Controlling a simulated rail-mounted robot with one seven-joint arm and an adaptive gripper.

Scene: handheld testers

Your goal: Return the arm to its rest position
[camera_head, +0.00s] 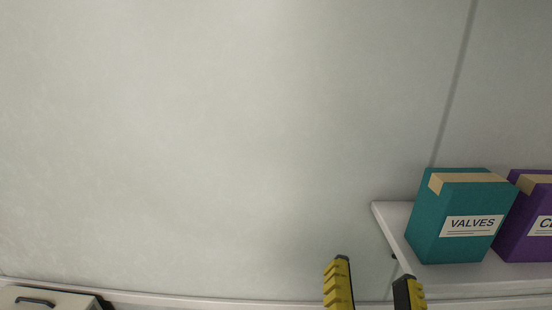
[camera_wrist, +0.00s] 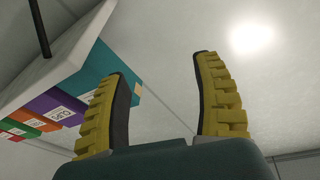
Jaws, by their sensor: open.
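My gripper (camera_head: 374,278) shows at the bottom of the head view, right of the middle, as two yellow and black fingers pointing up. The fingers are apart with nothing between them. The wrist view also shows my gripper (camera_wrist: 160,72), open and empty, with the pale wall or ceiling surface behind it. The rest of my arm is out of the head view.
A white shelf (camera_head: 392,222) at the right holds a teal binder (camera_head: 470,232) labelled VALVES and a purple binder (camera_head: 528,222). More coloured binders show in the wrist view (camera_wrist: 40,118). A light case or drawer with a dark handle (camera_head: 35,301) is at lower left. Bare wall fills the middle.

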